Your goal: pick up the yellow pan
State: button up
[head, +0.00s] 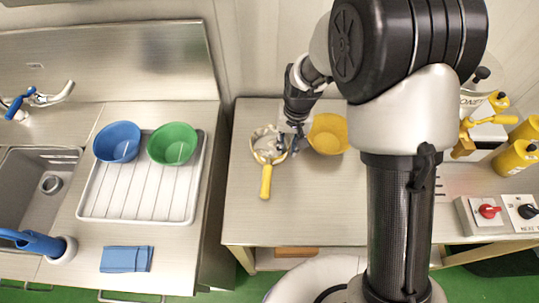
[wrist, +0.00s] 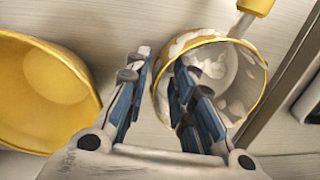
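The yellow pan (head: 257,146) is small, with a yellow rim and handle and a pale, white-smeared inside. It sits on the steel table, its handle pointing toward the bottom of the head view. In the wrist view the pan (wrist: 238,88) is right of centre, with its handle at the top right. My gripper (head: 288,146) is at the pan's right side.
A yellow bowl (head: 328,134) stands close right of my gripper, and it also shows in the wrist view (wrist: 45,95). The table (head: 240,215) is clear left of and below the pan. Blue (head: 117,142) and green (head: 172,144) bowls stand on the rack at the left counter.

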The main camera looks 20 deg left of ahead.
grip_shut()
jog(key=shift+r, duration=0.1)
dwell(0.4)
